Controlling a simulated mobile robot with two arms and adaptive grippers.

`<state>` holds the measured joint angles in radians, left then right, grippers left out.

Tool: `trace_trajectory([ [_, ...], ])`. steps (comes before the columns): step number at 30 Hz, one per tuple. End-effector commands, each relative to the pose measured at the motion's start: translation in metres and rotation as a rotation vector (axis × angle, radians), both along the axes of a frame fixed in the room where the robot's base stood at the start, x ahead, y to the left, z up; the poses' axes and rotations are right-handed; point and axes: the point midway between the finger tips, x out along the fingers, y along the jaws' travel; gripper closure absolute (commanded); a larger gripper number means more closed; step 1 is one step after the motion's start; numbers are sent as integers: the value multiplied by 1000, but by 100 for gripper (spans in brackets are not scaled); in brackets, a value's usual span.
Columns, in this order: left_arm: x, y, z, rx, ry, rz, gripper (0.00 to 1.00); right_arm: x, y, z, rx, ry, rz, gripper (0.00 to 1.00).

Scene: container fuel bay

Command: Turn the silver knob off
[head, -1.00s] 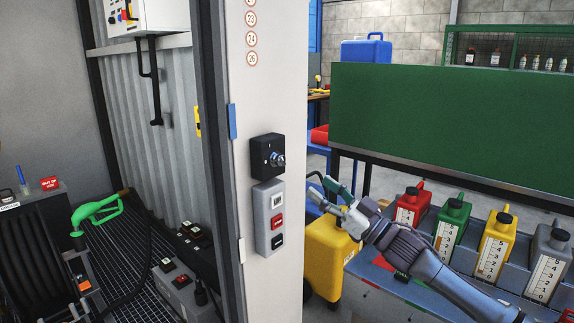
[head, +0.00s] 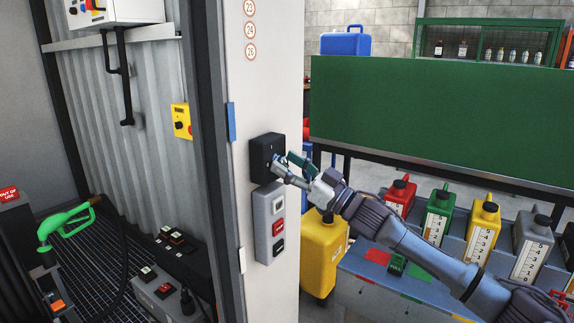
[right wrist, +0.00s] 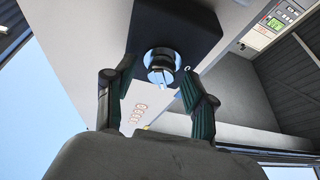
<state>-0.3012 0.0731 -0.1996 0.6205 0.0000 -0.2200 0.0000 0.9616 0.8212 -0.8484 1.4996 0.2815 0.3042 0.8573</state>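The silver knob (right wrist: 160,62) sits on a black square box (head: 262,156) on the pale post. In the right wrist view it shows just ahead of my fingers, between the two fingertips. In the head view it is mostly hidden by the gripper. My right gripper (head: 287,168) is at the front of the box with its fingers apart. In the right wrist view my right gripper (right wrist: 158,74) is open, one finger on each side of the knob. I cannot tell if a finger touches it. My left gripper is not in view.
A grey switch panel (head: 264,236) with red, white and black buttons is on the post just below the box. A yellow container (head: 322,250) stands right of the post. Coloured bottles (head: 437,215) stand near my right arm. A green nozzle (head: 68,220) is at left.

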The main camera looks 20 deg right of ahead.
Motion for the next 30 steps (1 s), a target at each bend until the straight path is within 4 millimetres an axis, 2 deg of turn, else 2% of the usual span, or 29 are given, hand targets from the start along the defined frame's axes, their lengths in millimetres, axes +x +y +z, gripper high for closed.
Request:
trace_trajectory([
  [1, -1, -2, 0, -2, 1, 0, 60, 0, 0, 0, 0, 0, 0, 55],
  [2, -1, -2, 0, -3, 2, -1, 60, 0, 0, 0, 0, 0, 0, 60],
  [9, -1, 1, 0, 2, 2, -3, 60, 0, 0, 0, 0, 0, 0, 100],
  [20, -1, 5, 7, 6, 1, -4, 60, 1, -1, 2, -37, -29, -1, 100],
  [30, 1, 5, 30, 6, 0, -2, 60, 1, -1, 5, -223, -172, -2, 100],
])
